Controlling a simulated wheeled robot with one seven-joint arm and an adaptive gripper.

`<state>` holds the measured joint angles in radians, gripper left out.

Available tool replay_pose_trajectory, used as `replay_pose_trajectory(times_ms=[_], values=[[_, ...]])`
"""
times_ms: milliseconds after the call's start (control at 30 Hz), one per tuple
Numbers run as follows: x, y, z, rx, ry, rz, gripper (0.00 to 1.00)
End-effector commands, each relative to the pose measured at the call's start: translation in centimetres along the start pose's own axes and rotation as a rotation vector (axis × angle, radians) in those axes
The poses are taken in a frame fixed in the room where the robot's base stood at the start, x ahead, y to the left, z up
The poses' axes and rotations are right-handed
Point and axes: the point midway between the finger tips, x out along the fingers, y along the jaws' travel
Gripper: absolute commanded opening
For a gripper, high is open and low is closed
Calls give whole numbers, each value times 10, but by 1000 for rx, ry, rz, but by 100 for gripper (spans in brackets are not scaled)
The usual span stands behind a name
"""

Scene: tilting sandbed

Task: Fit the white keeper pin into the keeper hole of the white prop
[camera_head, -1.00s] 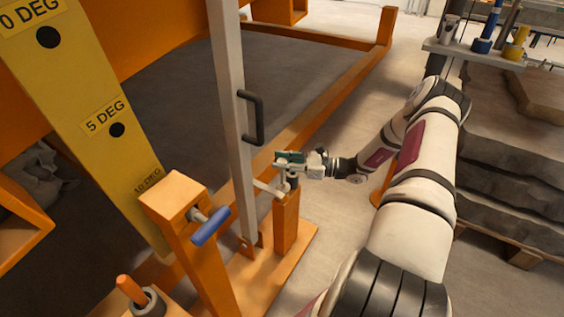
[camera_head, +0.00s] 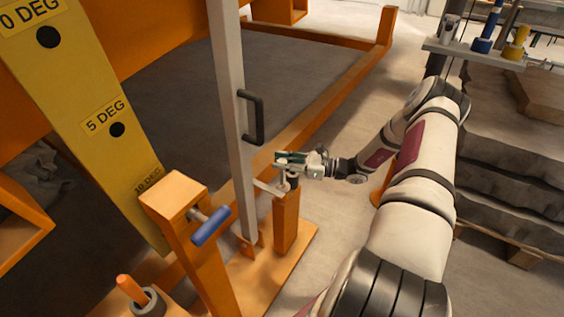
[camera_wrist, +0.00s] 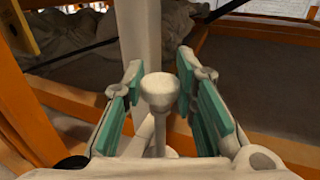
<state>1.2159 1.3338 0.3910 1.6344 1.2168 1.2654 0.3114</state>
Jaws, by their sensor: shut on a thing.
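The white prop (camera_head: 233,120) stands nearly upright, with a black handle on its side; it also shows in the wrist view (camera_wrist: 138,40) behind the fingers. A pale arm (camera_head: 268,188) reaches from the prop to the top of a short orange post (camera_head: 287,222). My gripper (camera_head: 284,161) is above this post, right of the prop. In the wrist view, the white keeper pin (camera_wrist: 158,92), with a round knob head and thin stem, sits between the teal finger pads. My gripper is shut on it. The pin's lower end and the keeper hole cannot be made out.
A yellow angle plate (camera_head: 90,110) with holes stands at the left. An orange post (camera_head: 185,200) with a blue-handled pin (camera_head: 211,226) is in front. An orange-topped pin (camera_head: 131,289) sits at lower left. A shelf (camera_head: 475,53) with coloured pins is at upper right.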

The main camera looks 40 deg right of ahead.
Motion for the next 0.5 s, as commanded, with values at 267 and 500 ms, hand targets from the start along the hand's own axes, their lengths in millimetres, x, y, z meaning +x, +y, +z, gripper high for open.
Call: replay_pose_trajectory(times_ms=[267, 500], values=[[0, 0, -7, 0, 0, 0, 0], [0, 0, -12, 0, 0, 0, 28]])
